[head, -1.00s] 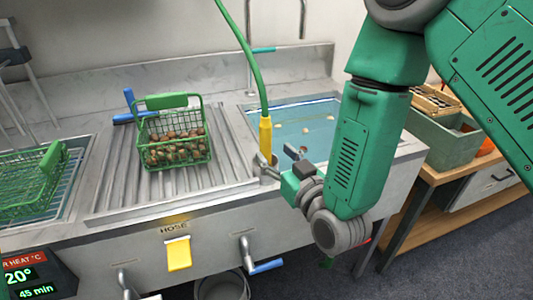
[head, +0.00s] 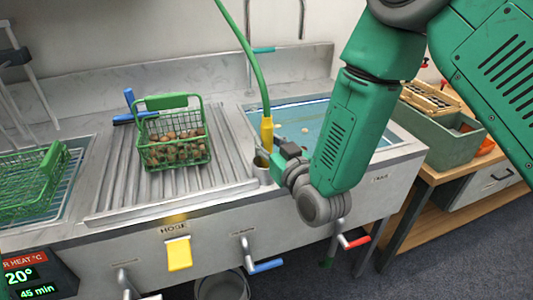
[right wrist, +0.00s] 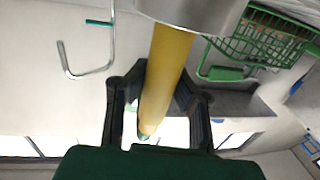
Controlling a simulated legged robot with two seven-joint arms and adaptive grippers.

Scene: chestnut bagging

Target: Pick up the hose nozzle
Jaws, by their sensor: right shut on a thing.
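The yellow hose nozzle (head: 267,130) stands upright at the front left corner of the water basin, on the end of a green hose (head: 256,72). Its lower part is at a metal cup (head: 262,174) on the sink's front edge. My right gripper (head: 277,154) is shut on the nozzle from the right, just above the cup. In the right wrist view the yellow nozzle (right wrist: 165,75) runs between the two dark fingers (right wrist: 158,92), with the metal cup (right wrist: 200,12) at the top edge. My left gripper is not in view.
A green wire basket of chestnuts (head: 173,166) sits on the ribbed drainboard (head: 225,170) to the left. A blue-water basin (head: 310,125) lies behind my right arm. Blue (head: 266,266) and red (head: 355,242) tap handles stick out in front. A wooden side table stands at right.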

